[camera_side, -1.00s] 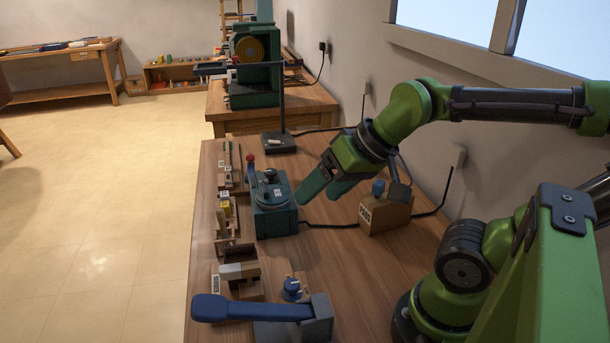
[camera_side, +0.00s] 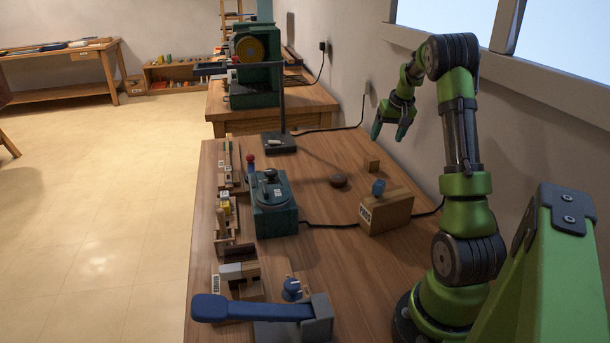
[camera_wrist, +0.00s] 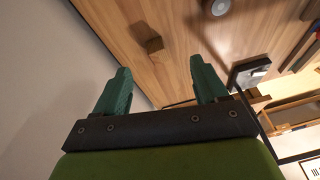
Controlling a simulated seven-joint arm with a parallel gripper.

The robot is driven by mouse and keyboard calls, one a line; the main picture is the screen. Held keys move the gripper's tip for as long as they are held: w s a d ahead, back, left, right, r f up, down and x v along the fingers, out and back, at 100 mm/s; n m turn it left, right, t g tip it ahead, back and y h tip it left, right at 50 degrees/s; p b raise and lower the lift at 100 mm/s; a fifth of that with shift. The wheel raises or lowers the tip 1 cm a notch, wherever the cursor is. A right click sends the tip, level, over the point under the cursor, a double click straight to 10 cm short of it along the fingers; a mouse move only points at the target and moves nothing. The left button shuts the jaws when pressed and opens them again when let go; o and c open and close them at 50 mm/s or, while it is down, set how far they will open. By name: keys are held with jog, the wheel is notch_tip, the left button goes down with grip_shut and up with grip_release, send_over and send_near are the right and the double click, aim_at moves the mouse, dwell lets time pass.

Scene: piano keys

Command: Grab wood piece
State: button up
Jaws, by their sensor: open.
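A small brown wood piece (camera_side: 371,164) sits on the workbench (camera_side: 335,262) near the wall, behind the larger wooden block. It also shows in the wrist view (camera_wrist: 151,45), beyond my fingertips and between them. My gripper (camera_side: 391,131) hangs above the back right of the bench, fingers pointing down, higher than the wood piece and apart from it. In the wrist view my gripper (camera_wrist: 160,84) has its two green fingers spread wide with nothing between them.
A wooden block (camera_side: 386,212) with a blue knob stands in front of the wood piece. A dark round object (camera_side: 338,181) lies to its left. A green machine box (camera_side: 273,205), a stand (camera_side: 279,143) and a blue-handled lever (camera_side: 250,309) are farther left. The wall is close on the right.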

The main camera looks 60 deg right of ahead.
jog(key=d+r+n, duration=0.2)
jog(key=d, duration=0.2)
send_near(374, 160)
jog(key=shift+n+h, duration=0.3)
jog(key=x, duration=0.5)
jog(key=shift+d+f, duration=0.1)
jog(key=shift+f, duration=0.05)
jog(key=x, duration=0.5)
jog(key=shift+a, duration=0.2)
jog(key=shift+f, duration=0.1)
jog(key=c, duration=1.1)
